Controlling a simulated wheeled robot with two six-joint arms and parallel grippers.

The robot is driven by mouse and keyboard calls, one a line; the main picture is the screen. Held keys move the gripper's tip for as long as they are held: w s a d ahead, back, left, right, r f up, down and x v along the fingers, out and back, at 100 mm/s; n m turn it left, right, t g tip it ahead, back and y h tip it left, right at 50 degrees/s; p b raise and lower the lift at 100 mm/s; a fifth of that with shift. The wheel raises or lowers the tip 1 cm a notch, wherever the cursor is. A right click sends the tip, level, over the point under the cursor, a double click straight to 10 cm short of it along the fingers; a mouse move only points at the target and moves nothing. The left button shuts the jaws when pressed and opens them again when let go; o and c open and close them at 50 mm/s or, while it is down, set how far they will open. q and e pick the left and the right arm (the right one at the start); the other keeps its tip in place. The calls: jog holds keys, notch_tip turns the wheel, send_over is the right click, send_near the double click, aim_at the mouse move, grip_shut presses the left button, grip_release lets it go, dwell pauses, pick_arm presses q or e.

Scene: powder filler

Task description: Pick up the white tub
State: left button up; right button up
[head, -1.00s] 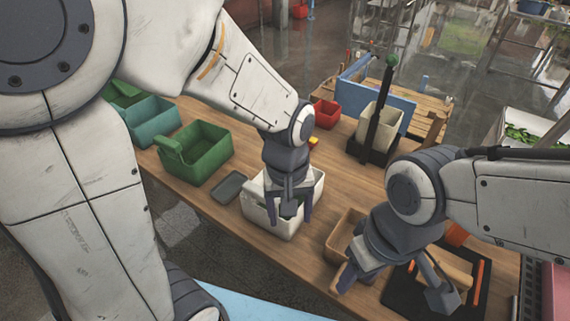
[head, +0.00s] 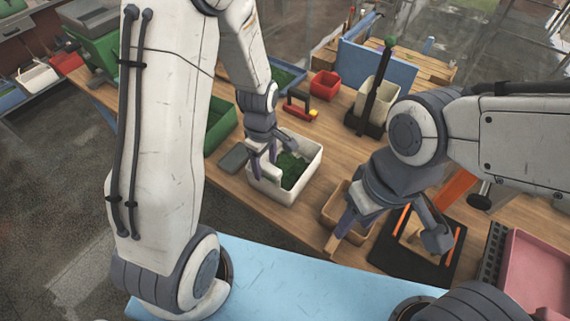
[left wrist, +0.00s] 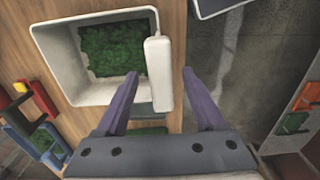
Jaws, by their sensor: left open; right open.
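The white tub (head: 310,175) stands on the wooden table in the head view, with green leafy-looking contents inside. In the left wrist view the tub (left wrist: 48,75) fills the upper left, and its thick white handle-like edge (left wrist: 159,78) faces my gripper. My left gripper (head: 266,164) is open at the tub's left end. In the left wrist view its fingers (left wrist: 160,74) lie either side of that edge in the picture; I cannot tell whether they touch it. My right gripper (head: 388,238) is open and empty, near the brown bin.
A brown bin (head: 338,207) stands right of the tub, and a black tray (head: 400,262) lies beyond it. A red bin (head: 324,85) stands behind.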

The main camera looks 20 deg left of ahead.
aim_at(283, 180)
pick_arm(q)
jog(key=shift+a+f+p, duration=0.1)
jog(key=shift+f+p, duration=0.5)
jog(key=shift+f, duration=1.4)
grip_shut()
